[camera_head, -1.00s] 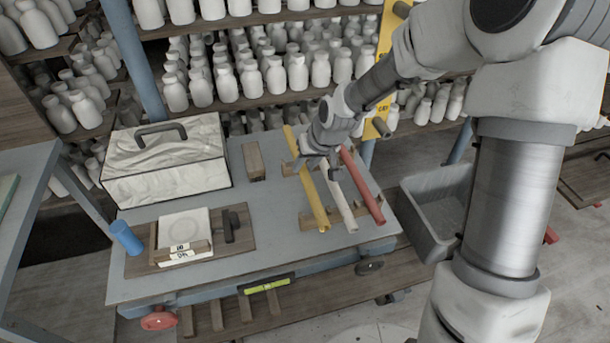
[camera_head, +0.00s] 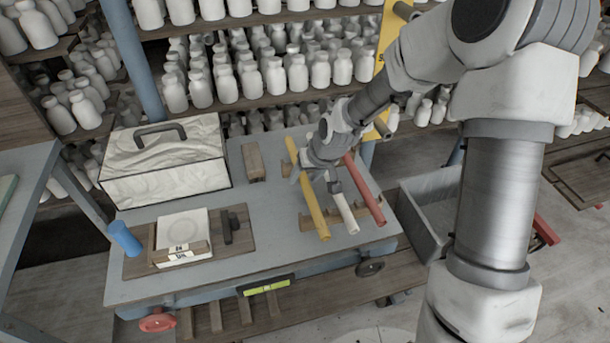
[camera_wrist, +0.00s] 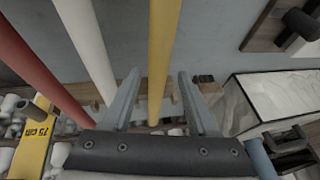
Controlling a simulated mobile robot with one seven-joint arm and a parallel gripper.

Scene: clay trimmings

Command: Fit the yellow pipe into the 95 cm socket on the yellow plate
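The yellow pipe (camera_head: 318,218) lies on a wooden rack on the grey bench, left of a white pipe (camera_head: 347,215) and a red pipe (camera_head: 368,196). My gripper (camera_wrist: 159,76) is open, and the yellow pipe (camera_wrist: 162,45) runs between its two fingers in the wrist view without visible contact. The white pipe is just outside one finger. In the head view my wrist hides part of the pipes. The yellow plate (camera_head: 388,45) stands upright behind the bench, partly hidden by my arm. In the wrist view the plate (camera_wrist: 37,125) shows a "75 cm" label; no 95 cm label is readable.
A white box with a handle (camera_head: 165,160) stands at the bench's back left. A wooden block (camera_head: 253,162), a board with a white slab (camera_head: 183,233) and a blue cylinder (camera_head: 124,238) are also there. A grey bin (camera_head: 428,215) stands right of the bench. Shelves of white bottles are behind.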

